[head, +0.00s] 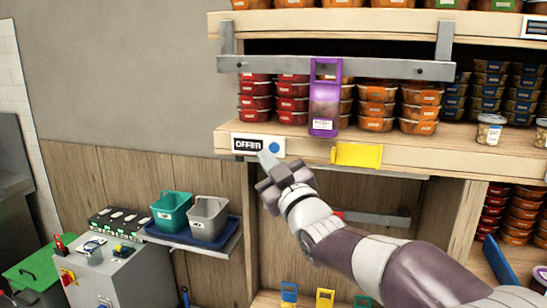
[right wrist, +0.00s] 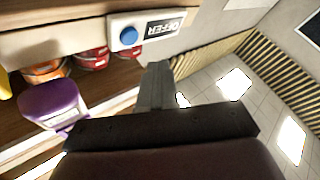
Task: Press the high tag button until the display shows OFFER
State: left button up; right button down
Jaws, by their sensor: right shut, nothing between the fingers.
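The tag (head: 258,146) is a white plate on the shelf's front edge, with a dark display (head: 248,144) that reads OFFER and a round blue button (head: 274,147) at its right. My right gripper (head: 266,158) is shut and empty. Its fingertips are just below and left of the button in the head view. In the right wrist view, a gap shows between the fingertips (right wrist: 156,68) and the button. My left gripper is not in view.
A purple dispenser (head: 325,100) hangs from a grey rail (head: 390,69) above the shelf edge. A yellow holder (head: 357,155) sits right of the tag. Red and orange tubs fill the shelf. Teal (head: 171,211) and grey (head: 208,217) bins stand at lower left.

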jog(key=shift+s+a+b, duration=0.2)
jog(key=shift+s+b, duration=0.15)
jog(key=shift+s, duration=0.2)
jog(key=shift+s+a+b, duration=0.15)
jog(key=shift+s+b, duration=0.15)
jog(key=shift+s, duration=0.25)
jog(key=s+b, duration=0.1)
jog(key=s, duration=0.1)
jog(key=s+a+b, duration=0.1)
jog(key=b, duration=0.1)
jog(key=s+b, duration=0.2)
jog(key=shift+s+a, duration=0.35)
jog(key=shift+a, duration=0.05)
